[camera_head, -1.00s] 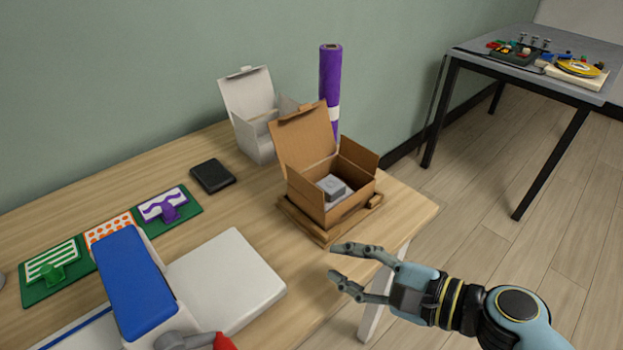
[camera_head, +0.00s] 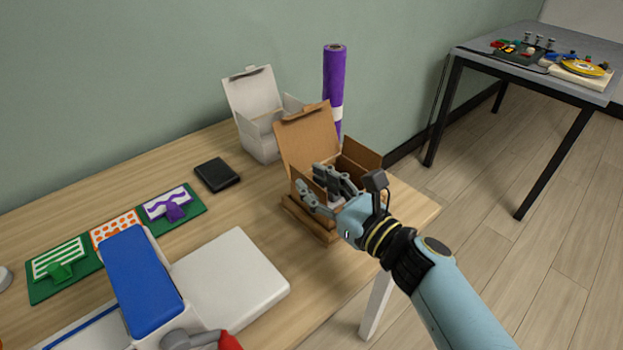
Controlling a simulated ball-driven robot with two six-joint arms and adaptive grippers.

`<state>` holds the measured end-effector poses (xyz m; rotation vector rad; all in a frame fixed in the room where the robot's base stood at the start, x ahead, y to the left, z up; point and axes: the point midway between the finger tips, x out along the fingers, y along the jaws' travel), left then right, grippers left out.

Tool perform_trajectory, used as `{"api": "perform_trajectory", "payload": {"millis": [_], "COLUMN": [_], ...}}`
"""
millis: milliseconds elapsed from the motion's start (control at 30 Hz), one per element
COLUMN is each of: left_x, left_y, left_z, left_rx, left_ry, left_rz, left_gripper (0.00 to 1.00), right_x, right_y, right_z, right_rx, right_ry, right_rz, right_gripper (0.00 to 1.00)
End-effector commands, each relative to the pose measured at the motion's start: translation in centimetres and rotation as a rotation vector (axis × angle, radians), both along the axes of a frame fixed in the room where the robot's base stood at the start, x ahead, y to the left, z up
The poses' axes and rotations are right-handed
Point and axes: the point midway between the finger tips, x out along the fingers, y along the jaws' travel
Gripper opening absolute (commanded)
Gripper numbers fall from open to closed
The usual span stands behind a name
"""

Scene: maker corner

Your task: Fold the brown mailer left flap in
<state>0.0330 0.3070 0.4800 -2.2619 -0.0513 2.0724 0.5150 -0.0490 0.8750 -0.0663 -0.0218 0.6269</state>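The brown mailer (camera_head: 307,137) stands on the right part of the wooden table, its lid raised at the back. Its right flap (camera_head: 361,153) stands up and outward. My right gripper (camera_head: 309,182) is over the front and left side of the mailer, its fingers apart, with nothing seen held between them. Whether the fingers touch the cardboard I cannot tell. My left gripper is not in view.
A white open box (camera_head: 262,135) and a purple roll (camera_head: 334,85) stand behind the mailer. A black flat item (camera_head: 217,174), a green board with stencil cards (camera_head: 60,270) and a blue-and-white machine (camera_head: 140,280) are to the left.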

Motion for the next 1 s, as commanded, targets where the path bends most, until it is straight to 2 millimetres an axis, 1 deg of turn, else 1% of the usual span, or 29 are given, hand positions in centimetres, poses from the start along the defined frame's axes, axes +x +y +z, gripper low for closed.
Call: {"api": "perform_trajectory", "payload": {"millis": [33, 133, 400, 467, 600, 1000], "left_x": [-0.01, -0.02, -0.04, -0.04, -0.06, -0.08], "left_y": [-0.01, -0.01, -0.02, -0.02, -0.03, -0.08], "left_z": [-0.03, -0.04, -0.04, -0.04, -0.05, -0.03], "left_rx": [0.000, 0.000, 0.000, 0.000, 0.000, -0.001], "left_ry": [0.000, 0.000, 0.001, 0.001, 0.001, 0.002], "left_rz": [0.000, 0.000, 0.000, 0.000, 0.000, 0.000], "left_gripper": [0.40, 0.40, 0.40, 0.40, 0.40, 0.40], "right_x": [0.43, 0.82, 0.94, 0.94, 0.93, 0.94], "right_y": [0.29, 0.62, 0.71, 0.71, 0.70, 0.66], "right_z": [0.03, -0.03, 0.00, -0.01, -0.01, -0.01], "right_rx": [0.001, -0.001, -0.001, -0.001, -0.001, 0.005], "right_ry": [-0.001, 0.001, -0.001, -0.001, 0.000, 0.005], "right_rz": [0.000, 0.001, 0.001, 0.001, 0.001, 0.001], "right_gripper": [0.26, 0.26, 0.26, 0.19, 0.01, 0.00]}}
